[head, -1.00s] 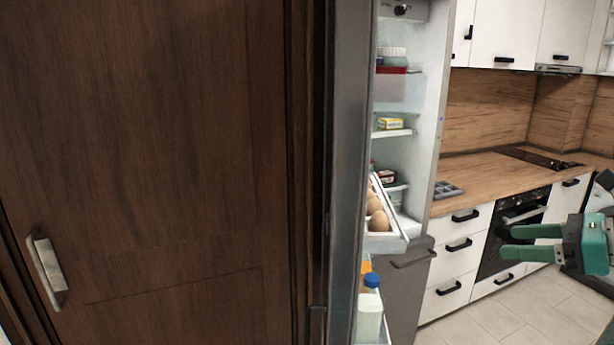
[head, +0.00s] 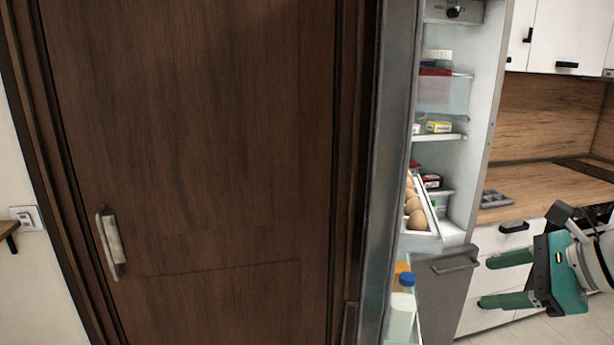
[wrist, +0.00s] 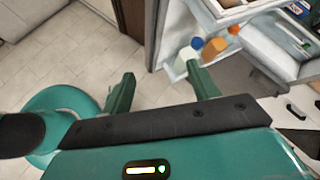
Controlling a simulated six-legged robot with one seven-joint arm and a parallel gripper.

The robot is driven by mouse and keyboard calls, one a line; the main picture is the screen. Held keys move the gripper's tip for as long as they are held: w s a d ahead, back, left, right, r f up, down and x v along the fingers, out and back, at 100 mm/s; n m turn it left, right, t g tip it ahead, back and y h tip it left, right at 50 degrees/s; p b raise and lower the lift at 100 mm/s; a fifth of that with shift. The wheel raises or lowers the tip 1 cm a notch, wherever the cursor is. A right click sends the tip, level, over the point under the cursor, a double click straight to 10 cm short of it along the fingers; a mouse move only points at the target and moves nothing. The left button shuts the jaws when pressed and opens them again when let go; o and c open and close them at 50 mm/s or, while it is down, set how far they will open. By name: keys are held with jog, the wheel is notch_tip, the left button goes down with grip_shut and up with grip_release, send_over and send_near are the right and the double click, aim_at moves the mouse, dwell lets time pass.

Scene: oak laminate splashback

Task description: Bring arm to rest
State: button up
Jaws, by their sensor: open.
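My gripper (head: 496,280) is at the right of the head view, its two green fingers apart and pointing left, with nothing between them. It is in front of the white drawers and to the right of the open fridge (head: 481,130). In the wrist view my gripper (wrist: 162,92) shows both fingers apart over the tiled floor. The tip of the right finger overlaps the door-shelf bottles in that picture. I cannot tell whether it touches anything.
The open fridge door (head: 385,160) stands edge-on, with eggs (head: 415,208) and a blue-capped bottle (head: 402,308) on its shelves. A brown wooden door (head: 190,150) with a handle (head: 111,243) fills the left. A wooden counter (head: 545,186) is behind my gripper. Floor tiles (wrist: 60,50) are bare.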

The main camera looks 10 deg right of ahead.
jog(key=a+f+n+g+h, duration=0.1)
jog(key=a+f+n+h, duration=0.1)
jog(key=a+f+n, duration=0.2)
jog(key=s+a+f+n+g+h, duration=0.1)
jog(key=a+f+n, duration=0.3)
jog(key=a+n, duration=0.7)
jog(key=a+f+n+g+h, duration=0.1)
jog(key=a+f+n+h, duration=0.2)
jog(key=n, duration=0.7)
jog(key=a+f, duration=0.2)
jog(key=a, duration=0.2)
jog(key=shift+s+a, duration=0.25)
jog(key=shift+s, duration=0.1)
